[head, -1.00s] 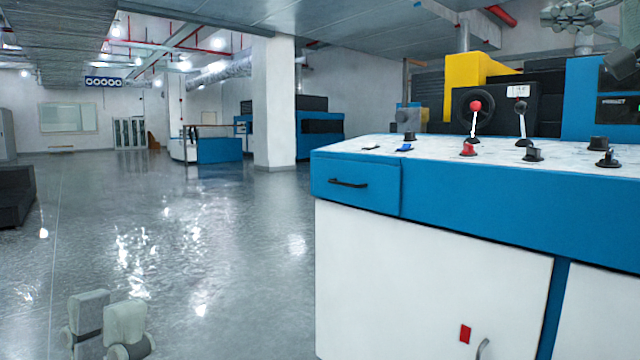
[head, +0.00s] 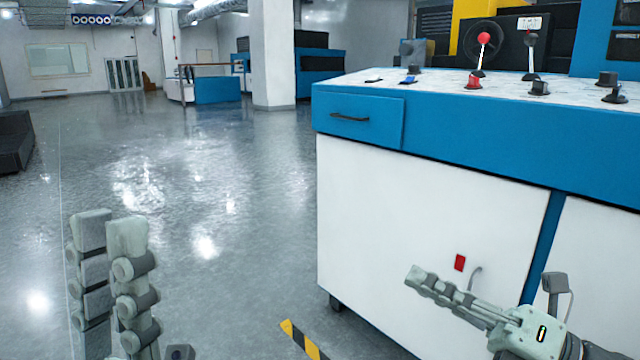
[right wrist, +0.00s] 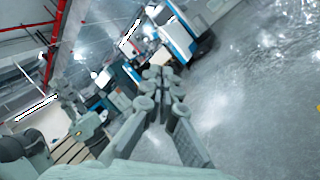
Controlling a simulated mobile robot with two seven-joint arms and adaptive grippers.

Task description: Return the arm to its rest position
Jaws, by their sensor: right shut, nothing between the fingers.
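My right gripper (head: 420,278) is at the lower right of the head view, in front of the white cabinet front. Its jointed grey-green fingers point left and are shut with nothing between them. The right wrist view shows its fingers (right wrist: 160,78) meeting, with only floor and distant machines beyond. My left gripper (head: 108,222) is at the lower left of the head view, pointing up over bare floor. Its two fingers stand side by side and overlap in view, so their opening is unclear. I see nothing held in it.
A blue and white machine cabinet (head: 420,210) fills the right side. Its top carries a red-knobbed lever (head: 484,40), a black-knobbed lever (head: 531,42) and several knobs. A yellow-black floor stripe (head: 300,338) lies by its base. Open floor (head: 190,190) spreads left; a pillar (head: 273,55) stands behind.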

